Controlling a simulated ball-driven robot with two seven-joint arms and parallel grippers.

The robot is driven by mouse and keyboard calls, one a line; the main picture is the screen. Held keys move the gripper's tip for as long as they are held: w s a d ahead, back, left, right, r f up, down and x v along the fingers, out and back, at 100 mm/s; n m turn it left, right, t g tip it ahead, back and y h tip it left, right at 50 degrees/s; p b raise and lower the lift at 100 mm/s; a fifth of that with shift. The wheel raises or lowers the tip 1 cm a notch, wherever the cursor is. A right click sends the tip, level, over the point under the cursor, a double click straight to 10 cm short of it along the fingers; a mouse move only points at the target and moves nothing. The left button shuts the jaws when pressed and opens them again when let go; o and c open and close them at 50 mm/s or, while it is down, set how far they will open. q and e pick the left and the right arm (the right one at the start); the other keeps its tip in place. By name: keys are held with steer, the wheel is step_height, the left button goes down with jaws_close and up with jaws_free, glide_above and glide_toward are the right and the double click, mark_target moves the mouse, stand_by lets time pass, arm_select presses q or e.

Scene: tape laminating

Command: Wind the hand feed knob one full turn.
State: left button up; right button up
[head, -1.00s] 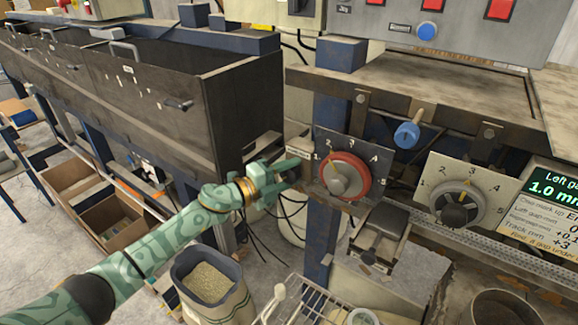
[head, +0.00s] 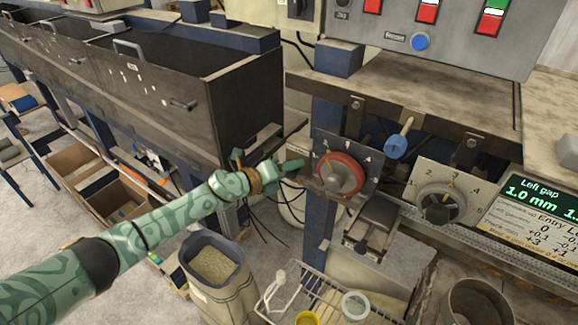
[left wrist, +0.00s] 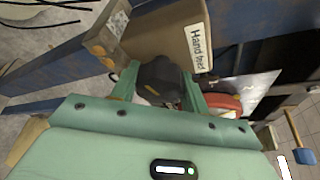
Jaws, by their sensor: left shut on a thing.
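The hand feed knob (left wrist: 160,80) is a dark, rounded knob in the left wrist view. It sits beside a tan box (left wrist: 165,35) labelled "Hand feed". My left gripper (left wrist: 161,92) has one finger on each side of the knob and is shut on it. In the head view my left gripper (head: 294,167) reaches the small box just left of the red dial; the knob is hidden or too small to make out there. My right gripper is in neither view now.
A red-rimmed dial (head: 340,177) is close to the right of my left gripper. Farther right are a blue-ended lever (head: 396,147), a black-knobbed dial (head: 440,208) and a display (head: 535,205). A blue post (head: 320,230) stands below the dial; a grain sack (head: 215,275) is on the floor.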

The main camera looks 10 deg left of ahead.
arm_select(q)
steer(key=shift+f, duration=0.15)
steer(key=o, duration=0.7)
steer(key=v, duration=1.6)
steer(key=shift+s, duration=0.2)
